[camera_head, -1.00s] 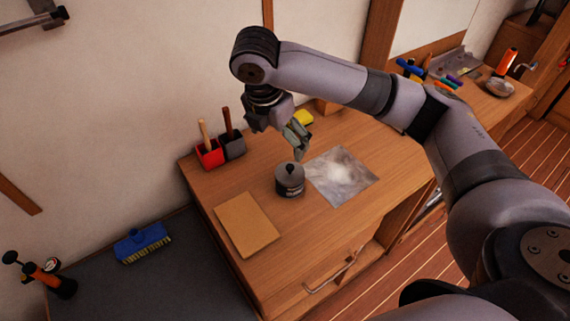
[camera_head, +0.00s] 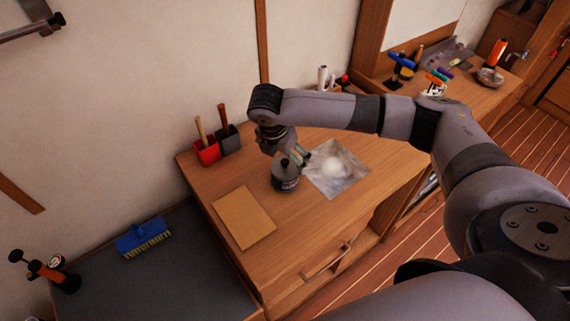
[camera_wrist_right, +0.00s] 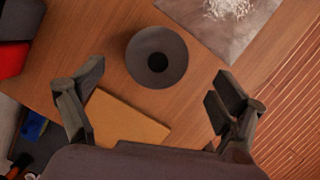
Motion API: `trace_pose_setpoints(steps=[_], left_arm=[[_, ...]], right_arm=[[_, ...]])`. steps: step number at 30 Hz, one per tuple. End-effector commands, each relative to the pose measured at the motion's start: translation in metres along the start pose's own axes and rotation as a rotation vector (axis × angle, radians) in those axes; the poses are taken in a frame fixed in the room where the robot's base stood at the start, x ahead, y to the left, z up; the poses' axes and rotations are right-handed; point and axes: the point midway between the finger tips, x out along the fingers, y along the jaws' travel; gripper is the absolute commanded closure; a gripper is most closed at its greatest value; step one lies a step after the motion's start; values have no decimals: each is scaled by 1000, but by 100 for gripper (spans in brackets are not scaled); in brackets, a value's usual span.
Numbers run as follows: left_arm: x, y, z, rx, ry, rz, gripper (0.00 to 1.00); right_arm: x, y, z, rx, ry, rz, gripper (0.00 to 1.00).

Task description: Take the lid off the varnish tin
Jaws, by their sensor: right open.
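The varnish tin (camera_head: 286,182) is a small dark grey round tin standing on the wooden cabinet top. Its lid (camera_head: 285,165) is on it and has a dark knob in the middle. In the right wrist view the lid (camera_wrist_right: 157,57) shows from above as a dark disc with a black knob. My right gripper (camera_head: 303,158) is just behind and to the right of the tin in the head view, low over the top. In the wrist view its two fingers (camera_wrist_right: 158,92) are wide apart and empty, with the lid ahead between them. My left gripper is not in view.
A tan board (camera_head: 244,217) lies left of the tin, and a grey sheet with a white patch (camera_head: 337,167) lies to its right. Red (camera_head: 207,152) and dark grey (camera_head: 229,140) holders with brushes stand at the back left. A blue brush (camera_head: 143,239) lies on the lower dark surface.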

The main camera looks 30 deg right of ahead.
Motion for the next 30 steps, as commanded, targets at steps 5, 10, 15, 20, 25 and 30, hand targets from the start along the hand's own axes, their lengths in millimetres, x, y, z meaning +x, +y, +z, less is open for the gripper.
trace_pose_setpoints(steps=[5,10,15,20,25,30], left_arm=[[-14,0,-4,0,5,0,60],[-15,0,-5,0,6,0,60],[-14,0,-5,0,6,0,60],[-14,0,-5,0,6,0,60],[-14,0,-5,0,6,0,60],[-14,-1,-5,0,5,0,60]], right_arm=[[26,2,3,1,0,-4,9],[37,2,2,-1,0,-1,9],[38,2,2,-1,0,0,9],[38,2,2,0,0,-1,18],[38,2,2,0,0,-1,30],[38,2,2,0,-1,0,41]])
